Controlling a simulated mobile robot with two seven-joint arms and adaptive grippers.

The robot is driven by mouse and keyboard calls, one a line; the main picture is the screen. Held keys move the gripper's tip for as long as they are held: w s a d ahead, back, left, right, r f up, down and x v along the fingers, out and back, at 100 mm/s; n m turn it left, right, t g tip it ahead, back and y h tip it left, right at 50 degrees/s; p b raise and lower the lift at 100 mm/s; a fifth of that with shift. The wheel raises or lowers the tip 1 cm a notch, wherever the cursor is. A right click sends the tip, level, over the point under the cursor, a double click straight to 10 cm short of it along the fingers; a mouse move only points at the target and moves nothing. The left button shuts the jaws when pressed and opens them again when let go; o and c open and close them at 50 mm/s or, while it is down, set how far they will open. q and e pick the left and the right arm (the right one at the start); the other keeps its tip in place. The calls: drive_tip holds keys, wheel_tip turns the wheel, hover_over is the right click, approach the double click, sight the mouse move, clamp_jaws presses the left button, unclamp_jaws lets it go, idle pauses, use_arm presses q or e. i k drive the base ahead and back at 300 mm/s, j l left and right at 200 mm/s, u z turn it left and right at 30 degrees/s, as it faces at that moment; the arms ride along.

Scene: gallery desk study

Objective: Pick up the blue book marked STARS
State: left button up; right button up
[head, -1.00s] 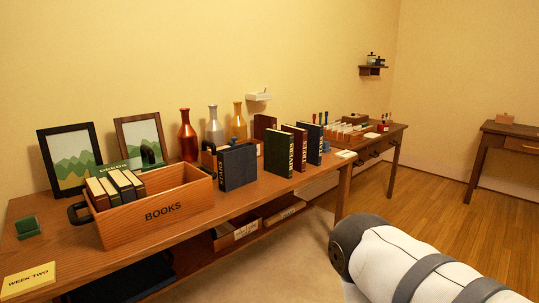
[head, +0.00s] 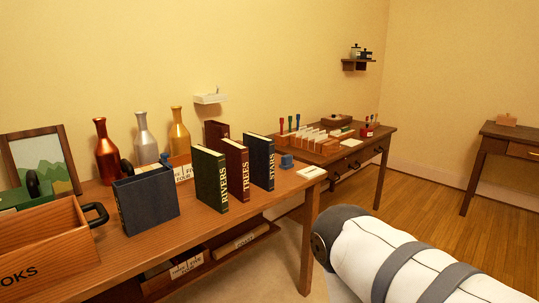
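The blue book marked STARS (head: 261,162) stands upright on the desk, spine facing me, the rightmost of a row of three. The dark red TREES book (head: 235,170) stands just left of it, and the green RIVERS book (head: 210,180) is left of that. A pale, grey-banded link of my own arm shows at the lower right, with no fingers visible. Neither gripper is in view.
A dark blue box-like item (head: 146,206) stands left of the books, beside the wooden BOOKS crate (head: 45,250). A small blue object (head: 287,161) and a white card (head: 311,172) lie right of STARS. Bottles (head: 143,138) stand behind. The desk front (head: 215,222) is clear.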

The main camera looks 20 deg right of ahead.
sight(261, 149)
drive_tip(key=i+l, duration=0.15)
drive_tip(key=l, duration=0.25)
drive_tip(key=i+l, duration=0.15)
drive_tip(key=l, duration=0.25)
drive_tip(key=i+l+u, duration=0.1)
drive_tip(key=l, duration=0.3)
drive_tip(key=i+l, duration=0.15)
drive_tip(key=l, duration=0.25)
